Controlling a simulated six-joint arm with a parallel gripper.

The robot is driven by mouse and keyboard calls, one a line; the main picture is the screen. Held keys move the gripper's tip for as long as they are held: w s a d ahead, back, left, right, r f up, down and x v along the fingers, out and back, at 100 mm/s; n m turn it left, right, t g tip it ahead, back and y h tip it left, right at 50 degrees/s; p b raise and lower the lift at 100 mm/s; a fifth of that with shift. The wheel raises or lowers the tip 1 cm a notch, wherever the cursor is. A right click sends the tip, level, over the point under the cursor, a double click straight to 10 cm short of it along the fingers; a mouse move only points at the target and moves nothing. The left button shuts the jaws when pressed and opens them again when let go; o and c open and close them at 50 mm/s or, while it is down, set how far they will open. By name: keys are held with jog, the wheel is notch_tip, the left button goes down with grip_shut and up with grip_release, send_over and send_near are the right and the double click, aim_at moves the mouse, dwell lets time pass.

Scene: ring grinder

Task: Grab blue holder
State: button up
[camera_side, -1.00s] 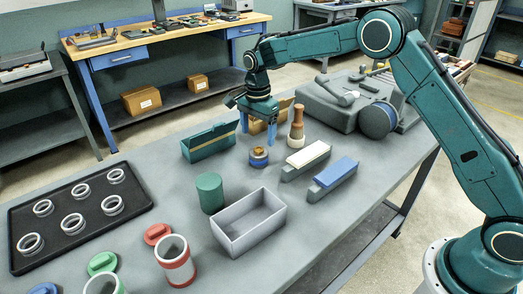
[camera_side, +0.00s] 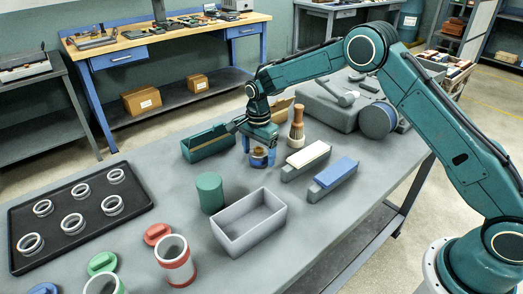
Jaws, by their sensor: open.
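The blue holder (camera_side: 258,158), a small squat round piece with a blue band and a brownish top, stands upright on the grey table. My gripper (camera_side: 259,151) is directly over it, pointing down. Its blue fingers are open and come down on either side of the holder's upper part, partly hiding it. I cannot tell whether the fingers touch it.
A wooden-handled brush (camera_side: 297,130) stands close to the right, and a teal open box (camera_side: 208,144) to the left. Two blocks, one white-topped (camera_side: 306,157) and one blue-topped (camera_side: 334,174), lie to the right. A green cylinder (camera_side: 210,193) and an empty grey bin (camera_side: 249,225) are nearer.

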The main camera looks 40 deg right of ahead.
aim_at(259, 149)
jog(key=shift+f, duration=0.55)
jog(key=shift+c, duration=0.2)
jog(key=shift+r, duration=0.1)
jog(key=c, duration=1.5)
jog(key=shift+r, duration=0.2)
jog(key=shift+c, duration=0.2)
notch_tip(259, 149, up, 20)
jog(key=shift+f, duration=0.15)
